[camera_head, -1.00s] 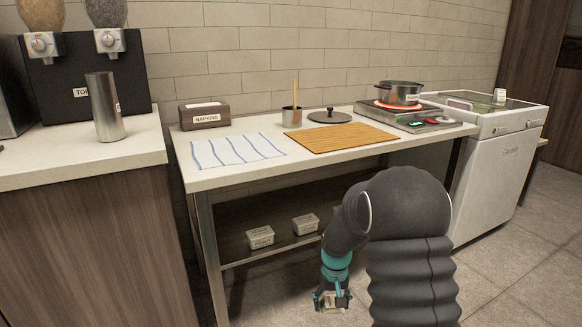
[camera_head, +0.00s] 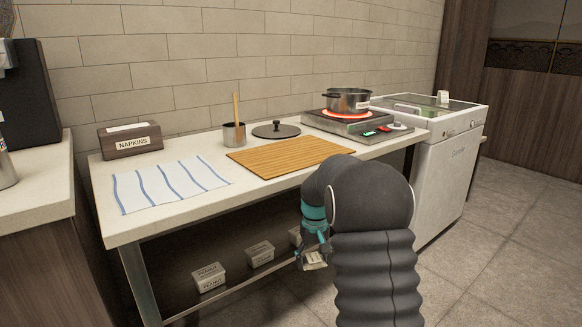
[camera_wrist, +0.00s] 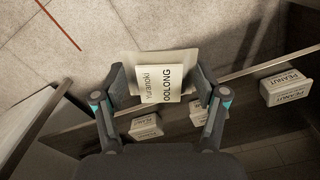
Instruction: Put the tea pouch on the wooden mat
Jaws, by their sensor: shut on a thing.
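The tea pouch is a pale packet labelled "Yuranoki OOLONG" and shows in the wrist view (camera_wrist: 180,80). My gripper (camera_wrist: 160,88) is shut on it, with one finger at each side of the pouch. In the head view my gripper (camera_head: 313,256) hangs low, in front of the table and below its top, with the pouch (camera_head: 314,261) at its tips. The wooden mat (camera_head: 285,157) lies flat and bare on the table top, above and slightly left of my gripper in the picture.
The table (camera_head: 110,228) also bears a striped cloth (camera_head: 170,183), a napkin box (camera_head: 131,141), a metal cup (camera_head: 234,135), a lid (camera_head: 276,130) and a pot (camera_head: 348,100) on a glowing burner (camera_head: 355,123). Peanut tubs (camera_head: 208,277) stand on the lower shelf.

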